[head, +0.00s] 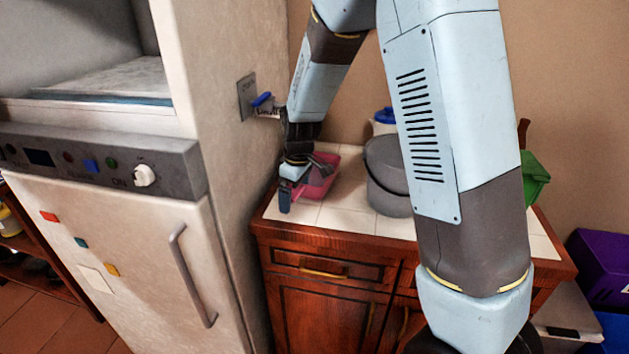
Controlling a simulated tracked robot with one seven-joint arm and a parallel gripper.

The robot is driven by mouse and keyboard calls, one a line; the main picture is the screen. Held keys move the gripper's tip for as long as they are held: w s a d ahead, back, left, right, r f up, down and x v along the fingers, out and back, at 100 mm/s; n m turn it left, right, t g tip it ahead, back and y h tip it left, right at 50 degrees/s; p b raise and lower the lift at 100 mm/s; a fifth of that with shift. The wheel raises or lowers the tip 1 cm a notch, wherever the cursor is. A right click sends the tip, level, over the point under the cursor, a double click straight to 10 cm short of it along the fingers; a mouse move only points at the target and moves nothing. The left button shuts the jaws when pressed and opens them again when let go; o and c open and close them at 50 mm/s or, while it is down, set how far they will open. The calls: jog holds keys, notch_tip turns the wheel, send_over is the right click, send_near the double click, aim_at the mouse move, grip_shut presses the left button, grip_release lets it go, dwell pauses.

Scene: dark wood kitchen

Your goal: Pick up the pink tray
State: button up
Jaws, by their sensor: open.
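The pink tray (326,184) lies on the tiled top of the wooden cabinet, near its left end beside the tall white appliance. My gripper (303,196) is over the tray's left front part and hides some of it. Its fingers are apart, one toward the front left and one over the tray. I cannot tell whether a finger touches the tray or whether its wall is between the fingers.
A grey bucket (387,176) stands just right of the tray. The white appliance (232,150) rises close on the left, with a blue-handled valve (262,101) on its side. A green container (534,178) is at the right end. Tiles in front of the tray are bare.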

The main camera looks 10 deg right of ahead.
jog(key=shift+c, duration=0.5)
jog(key=c, duration=1.3)
jog(key=shift+r, duration=0.15)
